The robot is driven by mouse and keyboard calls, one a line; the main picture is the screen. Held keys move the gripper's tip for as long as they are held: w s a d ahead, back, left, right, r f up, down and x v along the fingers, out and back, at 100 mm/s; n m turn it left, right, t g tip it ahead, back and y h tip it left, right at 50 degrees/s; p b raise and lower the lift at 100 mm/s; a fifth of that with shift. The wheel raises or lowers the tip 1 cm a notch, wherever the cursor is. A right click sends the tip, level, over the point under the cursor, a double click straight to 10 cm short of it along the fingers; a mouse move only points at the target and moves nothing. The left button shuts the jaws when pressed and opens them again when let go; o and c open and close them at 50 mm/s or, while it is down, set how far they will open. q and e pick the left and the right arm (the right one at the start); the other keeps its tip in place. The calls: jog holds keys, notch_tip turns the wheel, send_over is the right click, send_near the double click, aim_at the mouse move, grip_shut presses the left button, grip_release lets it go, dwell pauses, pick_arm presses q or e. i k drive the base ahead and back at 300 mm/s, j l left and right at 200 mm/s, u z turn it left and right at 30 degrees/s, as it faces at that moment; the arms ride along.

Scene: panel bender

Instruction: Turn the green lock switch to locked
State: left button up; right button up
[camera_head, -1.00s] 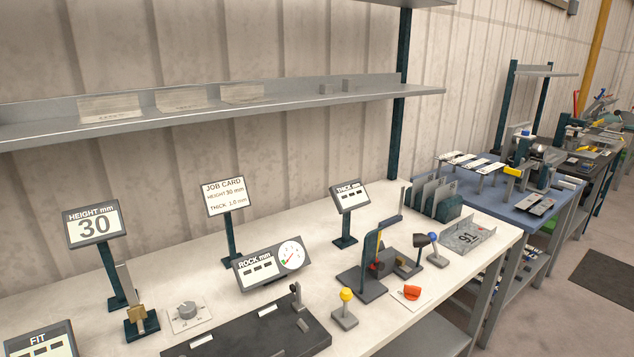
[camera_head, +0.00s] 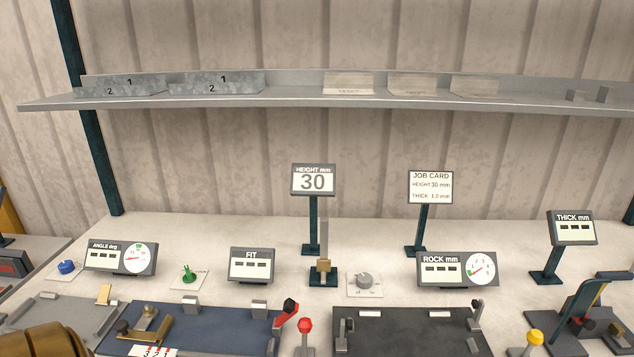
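The green lock switch (camera_head: 188,273) is a small green knob with an upright handle on a white plate on the bench, left of centre. It stands between the angle display (camera_head: 120,257) and the FIT display (camera_head: 251,265). Small marks on its plate are too small to read, and I cannot tell which setting it points to. Neither gripper shows in view. A dark gold, ridged part (camera_head: 45,341) cuts into the lower left corner; I cannot tell what it is.
A blue knob (camera_head: 67,267) sits further left and a grey dial (camera_head: 365,281) to the right. A blue fixture plate (camera_head: 215,335), a red-topped post (camera_head: 305,330) and a black plate (camera_head: 410,332) line the front. A shelf (camera_head: 300,103) runs above.

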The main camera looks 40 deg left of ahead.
aim_at(189, 277)
jog(key=u, duration=2.15)
